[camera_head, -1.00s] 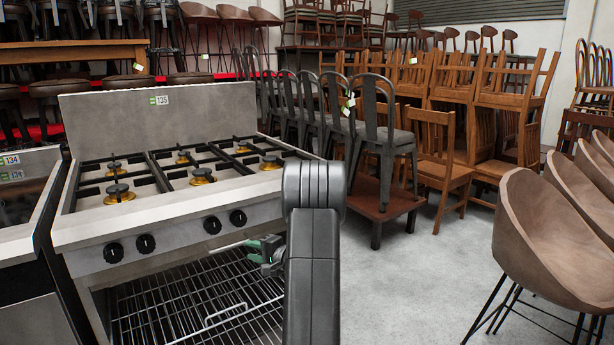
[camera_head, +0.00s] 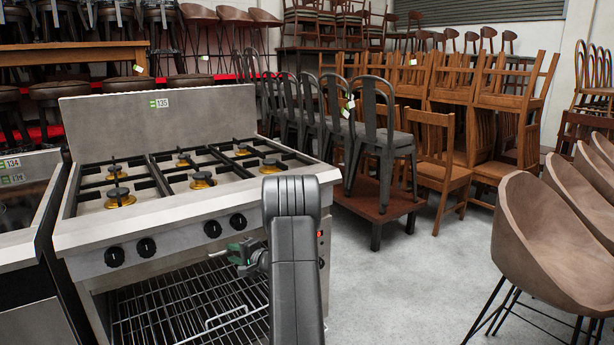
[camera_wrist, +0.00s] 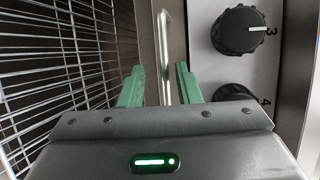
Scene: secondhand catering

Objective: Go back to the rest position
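My gripper (camera_head: 238,254) is in front of the stove (camera_head: 95,237), just below its row of black knobs. In the wrist view my gripper (camera_wrist: 158,85) has its two green fingers apart, so it is open. A thin metal bar (camera_wrist: 166,50) shows in the gap between the fingers; neither finger visibly touches it. I cannot tell how deep the bar lies between them. My arm hides part of the stove's right front in the head view.
The stove's wire rack (camera_head: 165,310) lies below the gripper. Black knobs (camera_wrist: 239,30) are close on the right in the wrist view. A dark metal chair (camera_head: 380,140) stands on a low wooden platform (camera_head: 385,205). Brown tub chairs (camera_head: 540,235) are at right. Grey floor between is clear.

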